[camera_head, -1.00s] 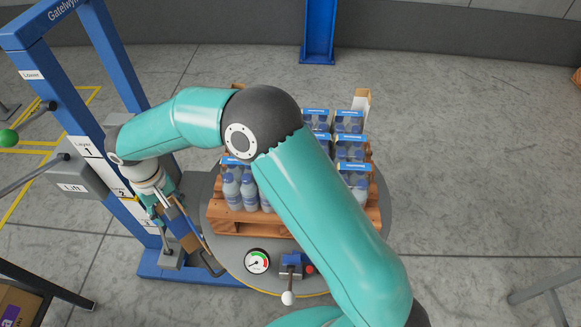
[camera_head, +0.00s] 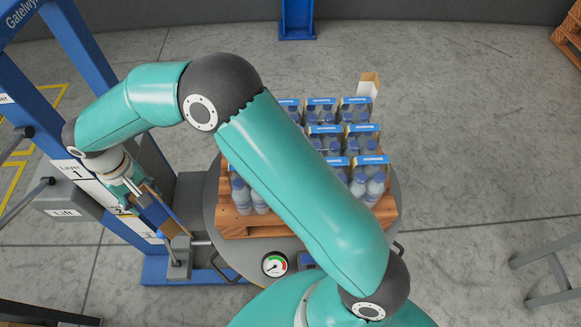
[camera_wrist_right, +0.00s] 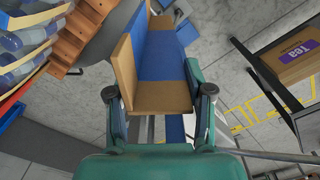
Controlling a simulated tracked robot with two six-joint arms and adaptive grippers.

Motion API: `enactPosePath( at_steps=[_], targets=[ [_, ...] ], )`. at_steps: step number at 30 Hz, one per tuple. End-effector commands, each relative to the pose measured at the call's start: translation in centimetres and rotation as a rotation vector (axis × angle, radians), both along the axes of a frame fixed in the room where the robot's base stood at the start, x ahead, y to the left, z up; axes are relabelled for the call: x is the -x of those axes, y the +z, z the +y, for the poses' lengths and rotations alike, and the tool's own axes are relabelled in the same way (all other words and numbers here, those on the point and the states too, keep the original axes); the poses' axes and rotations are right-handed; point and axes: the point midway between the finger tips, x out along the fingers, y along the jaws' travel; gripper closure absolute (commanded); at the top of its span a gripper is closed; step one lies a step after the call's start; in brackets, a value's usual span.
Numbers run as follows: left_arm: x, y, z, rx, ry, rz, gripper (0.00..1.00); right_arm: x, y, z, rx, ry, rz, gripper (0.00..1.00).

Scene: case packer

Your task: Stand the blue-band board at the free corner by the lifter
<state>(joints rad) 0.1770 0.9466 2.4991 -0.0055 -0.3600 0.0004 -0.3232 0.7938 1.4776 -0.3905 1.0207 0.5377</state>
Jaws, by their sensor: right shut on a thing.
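My right gripper (camera_wrist_right: 158,95) is shut on the blue-band board (camera_wrist_right: 165,97), an angled brown cardboard piece with a wide blue band (camera_wrist_right: 156,56). In the head view the brown board (camera_head: 174,229) hangs tilted from my right wrist, in front of the lifter (camera_head: 62,202) and left of the pallet. The loaded pallet (camera_head: 258,228) stands on a round grey turntable (camera_head: 222,243). The board is apart from the pallet in the head view. My arm hides the pallet's far left corner and part of the load. My left gripper is out of view.
Several blue-topped bottle packs (camera_head: 358,141) fill the pallet. A pale corner board (camera_head: 369,85) stands at its far right corner. A gauge (camera_head: 275,264) sits at the turntable's front. A carton (camera_wrist_right: 300,55) lies on a dark-framed stand.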

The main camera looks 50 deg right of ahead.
Motion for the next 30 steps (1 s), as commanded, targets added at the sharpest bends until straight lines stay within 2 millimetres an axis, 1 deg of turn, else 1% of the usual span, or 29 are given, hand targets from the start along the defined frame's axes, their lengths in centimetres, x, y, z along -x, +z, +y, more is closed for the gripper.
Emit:
enactPosePath(
  at_steps=[6,8,11,14,17,23,30],
  targets=[
    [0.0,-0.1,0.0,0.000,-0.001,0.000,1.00,0.0,0.1,-0.9,0.000,0.007,0.000,0.76],
    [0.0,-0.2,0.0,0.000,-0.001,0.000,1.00,0.1,0.4,-1.2,0.000,0.037,-0.002,0.76],
    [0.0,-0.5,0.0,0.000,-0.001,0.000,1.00,0.2,1.0,-1.9,0.001,0.130,-0.003,0.76],
    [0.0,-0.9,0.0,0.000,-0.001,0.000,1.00,0.4,2.0,-3.0,0.003,0.278,-0.005,0.76],
    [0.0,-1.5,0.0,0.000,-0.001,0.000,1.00,0.8,3.4,-4.4,0.005,0.467,-0.007,0.76],
    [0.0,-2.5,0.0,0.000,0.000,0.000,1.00,2.0,6.1,-7.3,0.009,0.894,-0.003,0.76],
    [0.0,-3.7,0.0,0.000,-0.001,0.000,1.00,4.1,9.1,-10.6,0.009,1.408,-0.001,0.76]
  ],
)
